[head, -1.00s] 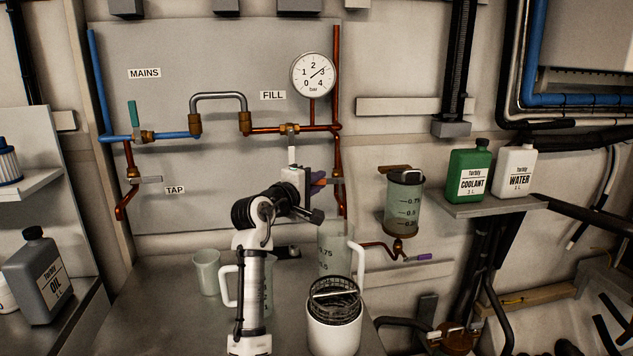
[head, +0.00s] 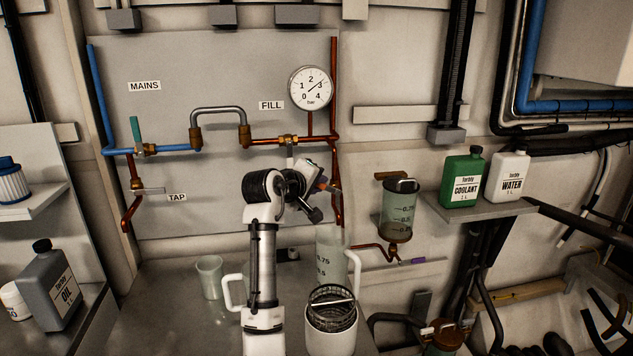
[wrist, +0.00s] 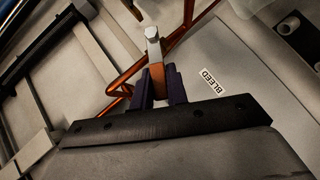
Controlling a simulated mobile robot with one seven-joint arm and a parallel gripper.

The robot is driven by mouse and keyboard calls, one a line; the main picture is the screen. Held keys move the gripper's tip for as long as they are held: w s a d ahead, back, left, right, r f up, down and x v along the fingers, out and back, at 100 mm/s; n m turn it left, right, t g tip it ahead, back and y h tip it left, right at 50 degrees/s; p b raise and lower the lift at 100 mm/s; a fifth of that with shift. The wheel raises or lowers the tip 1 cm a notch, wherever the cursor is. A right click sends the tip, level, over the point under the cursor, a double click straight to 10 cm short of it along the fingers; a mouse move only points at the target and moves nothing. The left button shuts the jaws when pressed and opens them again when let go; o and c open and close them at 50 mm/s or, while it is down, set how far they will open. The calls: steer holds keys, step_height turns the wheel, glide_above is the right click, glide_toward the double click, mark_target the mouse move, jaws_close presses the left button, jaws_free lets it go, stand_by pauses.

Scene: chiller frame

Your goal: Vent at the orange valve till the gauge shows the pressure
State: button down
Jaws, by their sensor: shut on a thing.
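The orange valve handle (wrist: 157,77) shows in the wrist view between the dark purple fingers of my gripper (wrist: 160,90), which are shut on it. A BLEED label (wrist: 208,82) is beside it. In the head view my gripper (head: 323,183) is tilted at the right-hand copper pipe, below the FILL line; my own wrist hides most of the valve there. The round white gauge (head: 311,92) above has its needle up and right, a little short of 3 bar.
A FILL valve with a pale lever (head: 290,148) is just above my gripper. A grey hose loop (head: 219,110) joins the blue and copper pipes. A measuring jug (head: 330,255), a small cup (head: 209,277) and a white container with a mesh basket (head: 331,335) stand below.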

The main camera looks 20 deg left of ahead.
stand_by(0.3)
steer(key=c, duration=1.4)
jaws_free()
steer(key=shift+s, duration=0.1)
steer(key=b+v, duration=0.4)
steer(key=v, duration=0.9)
steer(key=shift+s+r, duration=0.1)
steer(key=shift+s, duration=0.2)
